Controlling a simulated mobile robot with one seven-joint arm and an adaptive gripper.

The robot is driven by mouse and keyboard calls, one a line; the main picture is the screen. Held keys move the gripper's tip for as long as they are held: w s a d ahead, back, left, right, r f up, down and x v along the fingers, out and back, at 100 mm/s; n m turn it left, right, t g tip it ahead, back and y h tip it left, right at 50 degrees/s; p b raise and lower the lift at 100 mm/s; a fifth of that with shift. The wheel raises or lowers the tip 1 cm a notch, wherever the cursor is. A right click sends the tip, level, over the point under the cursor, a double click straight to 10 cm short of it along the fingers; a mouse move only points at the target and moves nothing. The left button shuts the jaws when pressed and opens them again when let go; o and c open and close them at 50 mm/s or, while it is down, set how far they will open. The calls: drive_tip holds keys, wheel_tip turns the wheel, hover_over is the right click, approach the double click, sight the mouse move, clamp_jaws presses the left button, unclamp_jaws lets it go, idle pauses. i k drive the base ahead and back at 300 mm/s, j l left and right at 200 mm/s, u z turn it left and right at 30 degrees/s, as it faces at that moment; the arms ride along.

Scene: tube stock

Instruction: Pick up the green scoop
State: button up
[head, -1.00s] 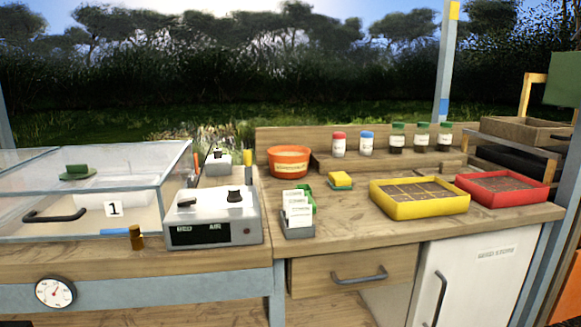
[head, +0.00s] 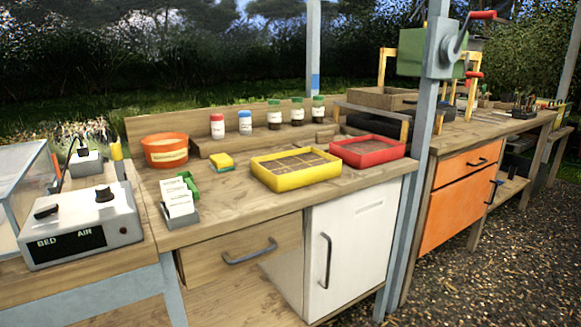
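A green object (head: 189,184), which looks like the scoop, lies on the wooden bench just behind a grey holder of white cards (head: 178,198). The cards hide part of it, so its full shape and handle direction cannot be told. My gripper is not in view.
A yellow and green sponge (head: 221,162), an orange bowl (head: 165,150), a yellow tray (head: 254,173) and a red tray (head: 367,152) stand nearby. Several capped jars line the back shelf. A grey control box (head: 80,228) is at left. A blue-grey post (head: 412,170) rises at right.

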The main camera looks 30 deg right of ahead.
sight(189, 185)
drive_tip(key=i+l+u, duration=0.35)
drive_tip(key=i+l, duration=0.15)
drive_tip(key=l, duration=0.25)
drive_tip(key=i+l+u, duration=0.2)
drive_tip(key=l, duration=0.25)
